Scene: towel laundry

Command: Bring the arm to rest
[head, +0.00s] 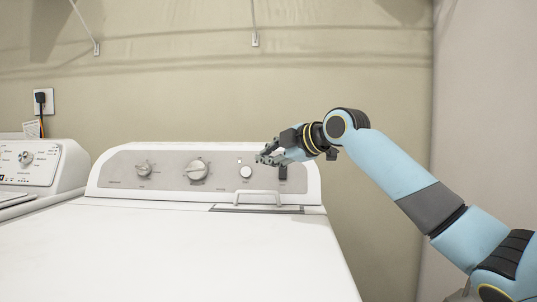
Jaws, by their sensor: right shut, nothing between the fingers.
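My right arm (397,174) comes in from the lower right and is raised, bent at the top. My right gripper (266,157) points left and is shut and empty. In the picture it lies in front of the right part of the control panel (222,166) of a white machine, just right of a round button (246,172). I cannot tell whether it touches the panel. My left gripper is out of view.
The white machine's top (170,245) is flat and clear, with a handle (257,196) near its back. A second white machine (68,167) stands at the left. A wall outlet (43,101) with a plug is above it. A wall (490,130) stands at the right.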

